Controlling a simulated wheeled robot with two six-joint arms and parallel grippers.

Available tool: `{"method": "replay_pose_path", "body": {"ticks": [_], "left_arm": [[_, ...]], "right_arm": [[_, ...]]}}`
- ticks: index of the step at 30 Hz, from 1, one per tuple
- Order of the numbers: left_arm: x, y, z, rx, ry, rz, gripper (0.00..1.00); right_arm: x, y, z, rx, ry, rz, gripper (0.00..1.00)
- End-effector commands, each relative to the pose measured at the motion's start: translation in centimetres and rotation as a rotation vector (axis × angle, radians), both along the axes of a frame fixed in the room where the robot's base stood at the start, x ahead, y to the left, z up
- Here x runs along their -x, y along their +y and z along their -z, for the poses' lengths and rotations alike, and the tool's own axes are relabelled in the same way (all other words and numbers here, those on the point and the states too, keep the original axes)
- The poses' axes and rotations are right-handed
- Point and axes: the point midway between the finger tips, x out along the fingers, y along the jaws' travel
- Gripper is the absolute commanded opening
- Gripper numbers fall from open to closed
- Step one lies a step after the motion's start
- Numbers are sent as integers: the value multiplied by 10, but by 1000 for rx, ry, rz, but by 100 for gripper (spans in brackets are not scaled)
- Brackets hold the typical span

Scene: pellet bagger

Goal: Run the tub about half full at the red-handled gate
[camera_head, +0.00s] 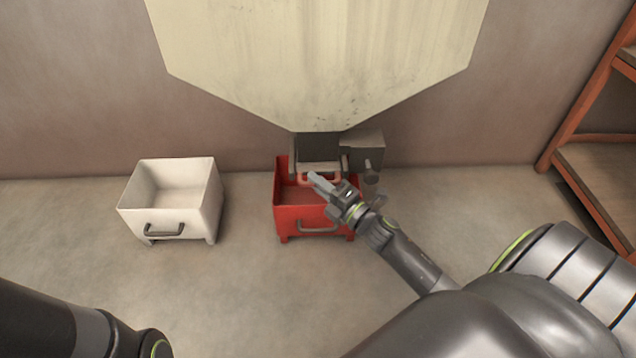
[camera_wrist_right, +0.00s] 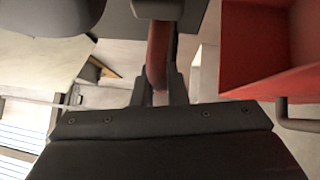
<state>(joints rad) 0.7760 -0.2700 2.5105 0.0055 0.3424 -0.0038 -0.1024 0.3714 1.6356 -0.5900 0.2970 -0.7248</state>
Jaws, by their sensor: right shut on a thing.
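The red-handled gate (camera_head: 318,168) sits at the hopper's outlet, above the tub. My right gripper (camera_head: 318,180) is at the gate, shut on its red handle (camera_wrist_right: 157,55), which runs between the fingers in the right wrist view. The tub also shows in the right wrist view (camera_wrist_right: 250,60), to the right of the gripper. The part of the tub's inside that shows looks empty; the gate and my gripper hide the rest. My left gripper is out of view.
A white tub (camera_head: 170,222) with a dark handle stands on the floor to the left, and it looks empty. A grey box (camera_head: 362,150) is beside the outlet. An orange-brown shelf rack (camera_head: 590,180) stands at the right. The floor between the tubs is clear.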

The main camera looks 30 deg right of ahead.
Motion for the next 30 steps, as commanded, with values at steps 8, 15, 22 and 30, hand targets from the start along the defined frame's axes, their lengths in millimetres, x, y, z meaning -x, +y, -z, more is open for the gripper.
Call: {"method": "replay_pose_path", "body": {"ticks": [8, 15, 22, 30], "left_arm": [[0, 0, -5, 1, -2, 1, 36], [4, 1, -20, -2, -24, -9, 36], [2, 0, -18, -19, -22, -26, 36], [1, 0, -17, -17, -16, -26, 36]], "right_arm": [[7, 4, -1, -2, 3, 0, 0], [43, 26, -1, -3, 4, -1, 0], [51, 32, 1, 1, 1, -2, 0], [51, 31, 1, 1, 1, -2, 26]]}}
